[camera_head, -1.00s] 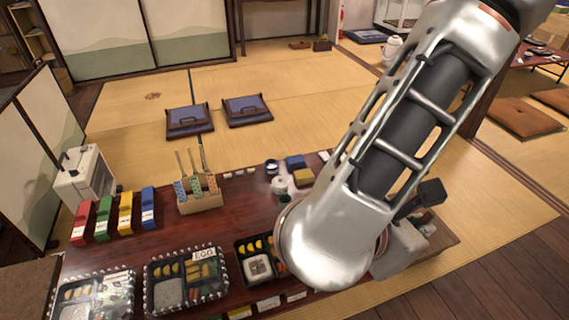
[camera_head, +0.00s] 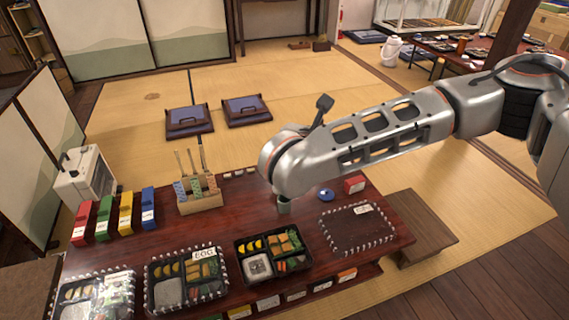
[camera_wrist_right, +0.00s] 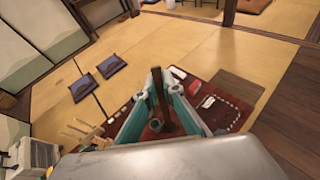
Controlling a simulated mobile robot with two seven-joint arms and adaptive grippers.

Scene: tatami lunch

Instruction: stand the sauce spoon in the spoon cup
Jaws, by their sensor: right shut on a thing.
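My right gripper (camera_wrist_right: 157,90), with teal-lined fingers, is shut on the brown handle of the sauce spoon (camera_wrist_right: 159,88) in the right wrist view. The spoon's lower end is not clear. A small round grey cup (camera_wrist_right: 155,125), seemingly the spoon cup, shows between the fingers beside the handle; I cannot tell whether the spoon is inside it. In the head view my right arm's end hides the gripper and spoon. A small grey-green piece shows just below that end; I cannot tell whether it is the cup. My left gripper is not in view.
A wooden utensil box (camera_head: 200,204) stands left of my arm. A blue dish (camera_head: 326,194) and red box (camera_head: 354,184) lie to its right.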

